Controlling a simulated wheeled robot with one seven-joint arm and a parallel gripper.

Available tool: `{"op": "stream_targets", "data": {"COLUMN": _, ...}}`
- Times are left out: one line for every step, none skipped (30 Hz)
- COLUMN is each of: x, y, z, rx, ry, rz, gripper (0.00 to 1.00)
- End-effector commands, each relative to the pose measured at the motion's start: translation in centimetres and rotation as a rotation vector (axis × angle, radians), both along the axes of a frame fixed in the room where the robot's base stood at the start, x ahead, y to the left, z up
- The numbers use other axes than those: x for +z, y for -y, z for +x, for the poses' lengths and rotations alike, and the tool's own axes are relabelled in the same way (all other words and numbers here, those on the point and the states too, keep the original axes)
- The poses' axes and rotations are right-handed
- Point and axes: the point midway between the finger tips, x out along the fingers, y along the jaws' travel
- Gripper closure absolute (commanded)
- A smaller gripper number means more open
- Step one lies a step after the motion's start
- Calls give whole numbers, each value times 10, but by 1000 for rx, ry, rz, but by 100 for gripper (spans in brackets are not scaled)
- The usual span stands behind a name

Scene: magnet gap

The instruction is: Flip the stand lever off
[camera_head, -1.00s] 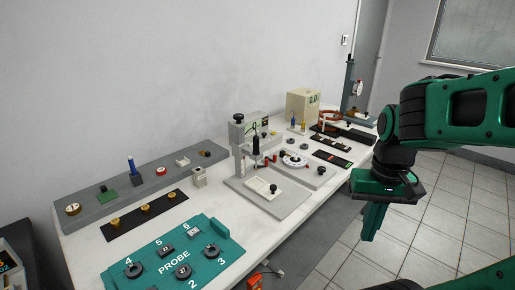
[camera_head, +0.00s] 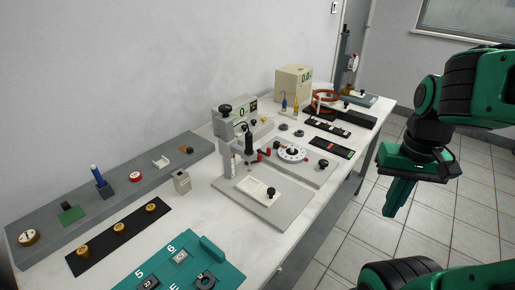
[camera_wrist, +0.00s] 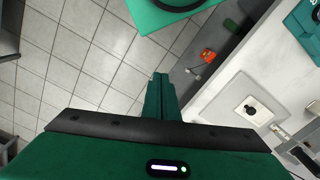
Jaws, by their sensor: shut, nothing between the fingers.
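A grey stand (camera_head: 235,120) stands mid-bench, with a black knob (camera_head: 225,109) on top and a dark vertical part hanging from its head. On its flat base plate (camera_head: 285,216) lies a white piece (camera_head: 248,189) with a black round knob (camera_head: 271,193) beside or on it. I cannot tell which part is the lever or how it is set. My gripper (camera_head: 389,212) is shut and empty, pointing down over the floor to the right of the bench, well apart from the stand. In the wrist view the fingers (camera_wrist: 160,78) are together, with the stand's base plate (camera_wrist: 222,108) to their right.
A teal panel (camera_head: 165,270) is at the front of the bench. A grey strip (camera_head: 120,185) with small parts lies along the wall. A round white dial (camera_head: 292,152), black strips and a beige box (camera_head: 293,85) stand farther back. An orange object (camera_wrist: 208,56) is near the bench edge.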

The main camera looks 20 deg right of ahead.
Motion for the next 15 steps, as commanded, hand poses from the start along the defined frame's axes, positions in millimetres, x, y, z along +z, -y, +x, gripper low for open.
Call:
{"op": "stream_targets", "data": {"x": 3, "y": 2, "z": 9, "rx": 11, "ry": 6, "rz": -8, "gripper": 100}}
{"op": "stream_targets", "data": {"x": 5, "y": 2, "z": 17, "rx": 21, "ry": 9, "rz": -15, "gripper": 100}}
{"op": "stream_targets", "data": {"x": 8, "y": 5, "z": 30, "rx": 37, "ry": 14, "rz": -25, "gripper": 100}}
{"op": "stream_targets", "data": {"x": 10, "y": 8, "z": 42, "rx": 52, "ry": 19, "rz": -34, "gripper": 100}}
{"op": "stream_targets", "data": {"x": 13, "y": 9, "z": 54, "rx": 68, "ry": 25, "rz": -43, "gripper": 100}}
{"op": "stream_targets", "data": {"x": 16, "y": 9, "z": 74, "rx": 93, "ry": 36, "rz": -57, "gripper": 100}}
{"op": "stream_targets", "data": {"x": 18, "y": 8, "z": 90, "rx": 114, "ry": 45, "rz": -65, "gripper": 100}}
{"op": "stream_targets", "data": {"x": 20, "y": 7, "z": 107, "rx": 135, "ry": 55, "rz": -75, "gripper": 100}}
{"op": "stream_targets", "data": {"x": 23, "y": 4, "z": 129, "rx": 165, "ry": 68, "rz": -87, "gripper": 100}}
{"op": "stream_targets", "data": {"x": 24, "y": 1, "z": 147, "rx": 186, "ry": 80, "rz": -96, "gripper": 100}}
{"op": "stream_targets", "data": {"x": 25, "y": -2, "z": 164, "rx": 208, "ry": 91, "rz": -102, "gripper": 100}}
{"op": "stream_targets", "data": {"x": 26, "y": -8, "z": 187, "rx": 238, "ry": 107, "rz": -111, "gripper": 100}}
{"op": "stream_targets", "data": {"x": 26, "y": -14, "z": 204, "rx": 260, "ry": 118, "rz": -115, "gripper": 100}}
{"op": "stream_targets", "data": {"x": 26, "y": -20, "z": 221, "rx": 282, "ry": 130, "rz": -119, "gripper": 100}}
{"op": "stream_targets", "data": {"x": 25, "y": -29, "z": 244, "rx": 311, "ry": 146, "rz": -124, "gripper": 100}}
